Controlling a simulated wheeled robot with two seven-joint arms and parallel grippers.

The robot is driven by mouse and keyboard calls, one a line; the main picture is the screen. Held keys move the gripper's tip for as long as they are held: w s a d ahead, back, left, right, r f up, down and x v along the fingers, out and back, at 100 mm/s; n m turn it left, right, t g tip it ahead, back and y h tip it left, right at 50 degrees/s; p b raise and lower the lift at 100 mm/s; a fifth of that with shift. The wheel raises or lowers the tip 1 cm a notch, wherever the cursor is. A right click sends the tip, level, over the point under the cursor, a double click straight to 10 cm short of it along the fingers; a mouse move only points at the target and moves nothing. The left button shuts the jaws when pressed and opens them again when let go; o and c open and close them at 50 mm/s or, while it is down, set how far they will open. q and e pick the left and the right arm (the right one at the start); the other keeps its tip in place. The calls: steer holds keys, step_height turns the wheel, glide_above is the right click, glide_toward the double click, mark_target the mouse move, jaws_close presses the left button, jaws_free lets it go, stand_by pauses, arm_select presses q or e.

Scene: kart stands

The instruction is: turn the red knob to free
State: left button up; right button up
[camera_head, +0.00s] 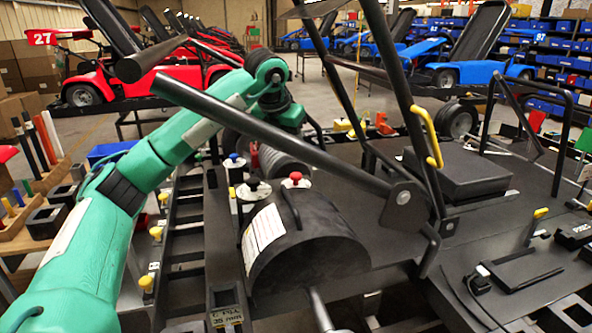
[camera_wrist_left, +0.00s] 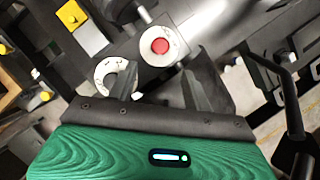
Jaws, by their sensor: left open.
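The red knob (camera_head: 295,176) sits on a round white dial on the kart stand, just behind the dark drum. In the left wrist view the red knob (camera_wrist_left: 160,46) shows from above on its white dial, ahead of the fingers. My left gripper (camera_wrist_left: 163,80) is open and empty, with its dark fingers apart. The knob lies beyond the gap and appears untouched. In the head view my green left arm reaches over from the left, and its gripper is hidden behind the black bars. My right gripper is not in view. The dial's markings are too small to read.
A second white dial (camera_wrist_left: 115,72) lies beside the red one. A black knob (camera_head: 253,186) and a blue knob (camera_head: 234,157) stand left of it. A thick black bar (camera_head: 270,130) crosses in front of my arm. The dark drum (camera_head: 300,245) fills the near middle.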

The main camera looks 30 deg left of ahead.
mark_target(295, 175)
arm_select(q)
steer(key=p+x, duration=0.1)
steer(key=x, duration=0.8)
steer(key=shift+w+f, duration=0.15)
steer(key=shift+f, duration=0.2)
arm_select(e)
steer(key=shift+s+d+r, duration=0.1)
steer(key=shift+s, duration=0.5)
arm_select(q)
steer(key=shift+c, duration=0.4)
steer(key=c, duration=0.9)
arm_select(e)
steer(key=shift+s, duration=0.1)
